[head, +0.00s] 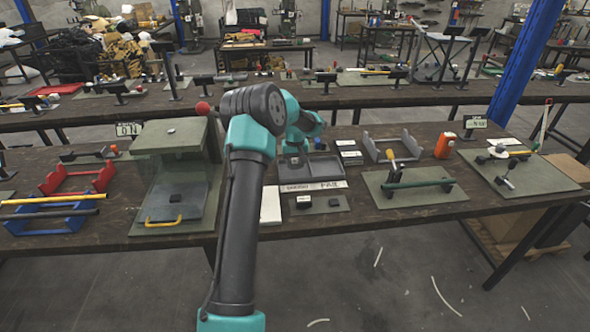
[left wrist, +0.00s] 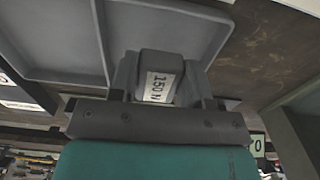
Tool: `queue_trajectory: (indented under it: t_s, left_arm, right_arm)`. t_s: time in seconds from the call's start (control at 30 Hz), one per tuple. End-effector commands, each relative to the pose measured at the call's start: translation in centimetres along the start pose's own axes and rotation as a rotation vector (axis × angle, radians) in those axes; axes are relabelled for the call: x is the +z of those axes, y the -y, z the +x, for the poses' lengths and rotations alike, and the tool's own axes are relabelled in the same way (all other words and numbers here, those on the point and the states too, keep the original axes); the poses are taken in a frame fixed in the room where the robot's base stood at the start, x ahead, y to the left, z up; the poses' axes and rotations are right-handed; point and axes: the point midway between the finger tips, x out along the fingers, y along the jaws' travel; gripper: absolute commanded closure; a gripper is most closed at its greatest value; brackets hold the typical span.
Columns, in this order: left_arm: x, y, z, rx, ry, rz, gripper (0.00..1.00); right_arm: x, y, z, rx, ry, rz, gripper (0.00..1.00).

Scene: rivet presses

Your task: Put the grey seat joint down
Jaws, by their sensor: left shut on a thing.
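A dark grey block with a white "150 N" label, which looks like the grey seat joint (left wrist: 160,66), sits between the fingers of my left gripper (left wrist: 158,84) in the left wrist view. The gripper is shut on it. The grey two-part tray (left wrist: 60,76) lies just beyond the block; I cannot tell whether they touch. In the head view my left gripper (head: 294,154) is over the back of the tray (head: 324,168), and the held block is not clearly visible there. My right gripper is not in view.
A press (head: 172,150) stands to the left. A grey cradle (head: 391,146) and a green-handled tool on a board (head: 418,184) are to the right.

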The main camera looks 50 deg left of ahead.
Motion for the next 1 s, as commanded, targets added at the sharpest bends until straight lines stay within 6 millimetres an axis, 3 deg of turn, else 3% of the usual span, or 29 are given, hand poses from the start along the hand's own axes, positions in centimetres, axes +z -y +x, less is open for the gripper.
queue_trajectory:
  t_s: [0.3,0.6,1.0]
  left_arm:
    - [-0.7,-0.1,0.1,0.0,-0.001,0.0,0.83]
    - [-0.6,0.0,3.5,0.0,0.001,-0.001,0.83]
    - [-0.6,0.0,3.9,0.0,0.0,0.0,0.83]
  right_arm:
    - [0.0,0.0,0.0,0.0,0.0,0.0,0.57]
    - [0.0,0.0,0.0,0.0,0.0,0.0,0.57]
    - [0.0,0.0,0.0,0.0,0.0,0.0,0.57]
